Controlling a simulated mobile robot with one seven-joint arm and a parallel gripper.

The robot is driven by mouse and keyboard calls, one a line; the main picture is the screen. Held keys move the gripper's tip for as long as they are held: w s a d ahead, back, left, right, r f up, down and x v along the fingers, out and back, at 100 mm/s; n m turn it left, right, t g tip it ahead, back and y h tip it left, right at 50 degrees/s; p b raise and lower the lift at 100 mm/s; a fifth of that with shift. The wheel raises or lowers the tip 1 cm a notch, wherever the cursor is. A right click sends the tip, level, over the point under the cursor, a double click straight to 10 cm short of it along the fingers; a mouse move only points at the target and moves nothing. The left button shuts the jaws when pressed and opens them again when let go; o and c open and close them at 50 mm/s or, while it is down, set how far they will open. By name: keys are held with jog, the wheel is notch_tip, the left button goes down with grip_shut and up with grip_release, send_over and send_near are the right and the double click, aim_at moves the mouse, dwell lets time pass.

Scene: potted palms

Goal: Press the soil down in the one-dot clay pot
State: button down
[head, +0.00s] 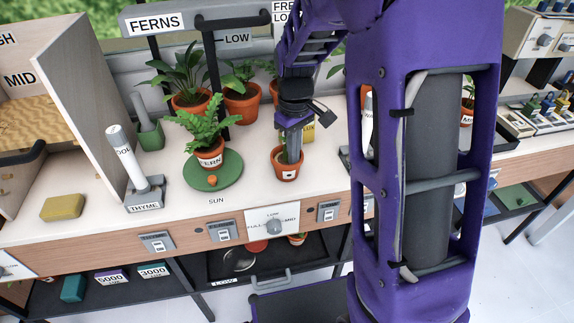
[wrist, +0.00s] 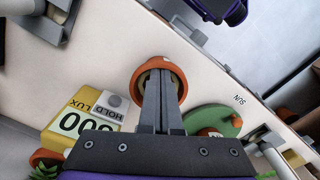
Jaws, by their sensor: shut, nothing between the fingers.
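The clay pot with a white label bearing one dark dot (head: 287,178) stands upright on the white bench. It also shows in the wrist view, where its orange rim (wrist: 138,75) rings the fingertips. My gripper (head: 290,158) points down at this pot, with its fingers shut together and nothing between them. In the wrist view the fingertips (wrist: 158,78) overlap the pot's opening. A little brown soil (wrist: 168,68) shows beside them; most of it is hidden. I cannot tell whether the tips touch the soil.
A yellow lux meter (wrist: 88,118) stands close beside the pot. A fern pot (head: 208,158) stands on a green disc (head: 228,172) to the left. Other potted plants (head: 241,105) stand behind. A thyme-labelled holder (head: 146,203) and a yellow block (head: 62,207) are further left. The bench's front edge is near.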

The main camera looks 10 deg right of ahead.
jog(key=shift+s+f, duration=0.15)
jog(key=shift+f, duration=0.5)
dwell(1.0)
jog(key=shift+r, duration=0.1)
notch_tip(320, 180, up, 9)
jog(key=p, duration=0.7)
dwell(0.6)
